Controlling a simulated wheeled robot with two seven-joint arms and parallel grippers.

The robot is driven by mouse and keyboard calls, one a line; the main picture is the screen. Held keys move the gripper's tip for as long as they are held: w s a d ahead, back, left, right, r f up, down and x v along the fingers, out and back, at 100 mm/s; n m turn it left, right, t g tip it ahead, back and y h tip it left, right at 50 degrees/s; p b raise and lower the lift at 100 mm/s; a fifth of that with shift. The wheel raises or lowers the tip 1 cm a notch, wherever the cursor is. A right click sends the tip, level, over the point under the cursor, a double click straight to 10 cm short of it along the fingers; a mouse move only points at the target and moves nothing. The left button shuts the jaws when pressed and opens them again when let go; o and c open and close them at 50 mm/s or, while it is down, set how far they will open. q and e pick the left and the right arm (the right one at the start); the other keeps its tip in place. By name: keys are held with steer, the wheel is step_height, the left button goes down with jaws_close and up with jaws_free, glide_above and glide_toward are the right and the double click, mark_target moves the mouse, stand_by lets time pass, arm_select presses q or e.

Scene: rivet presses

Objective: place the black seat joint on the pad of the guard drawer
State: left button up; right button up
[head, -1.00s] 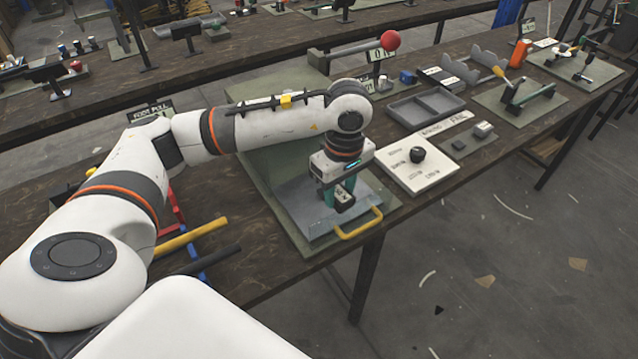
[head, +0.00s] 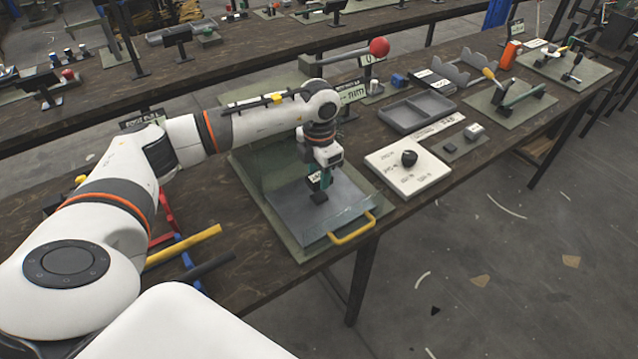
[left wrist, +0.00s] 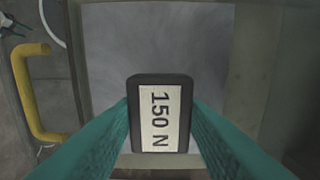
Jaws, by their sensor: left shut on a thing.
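My left gripper (head: 318,179) is shut on the black seat joint (head: 315,182), a small dark block with a white label. In the left wrist view the block (left wrist: 160,82) reads "150 N" and sits between the green fingers. The gripper is over the grey metal guard drawer (head: 299,223), towards its back half. A small dark square (head: 319,198), perhaps the pad, shows just under the fingers; whether the block touches it I cannot tell. The drawer's yellow handle (head: 352,229) is at its front edge. My right gripper is out of view.
Yellow (head: 190,243) and dark bars lie to the left.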

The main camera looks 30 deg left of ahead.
mark_target(319, 176)
arm_select(q)
steer(key=shift+f, duration=0.65)
step_height(319, 176, down, 2)
steer(key=shift+f+p, duration=0.2)
steer(key=shift+p, duration=0.25)
steer(key=shift+f, duration=0.2)
steer(key=shift+f, duration=0.1)
steer(key=o, duration=1)
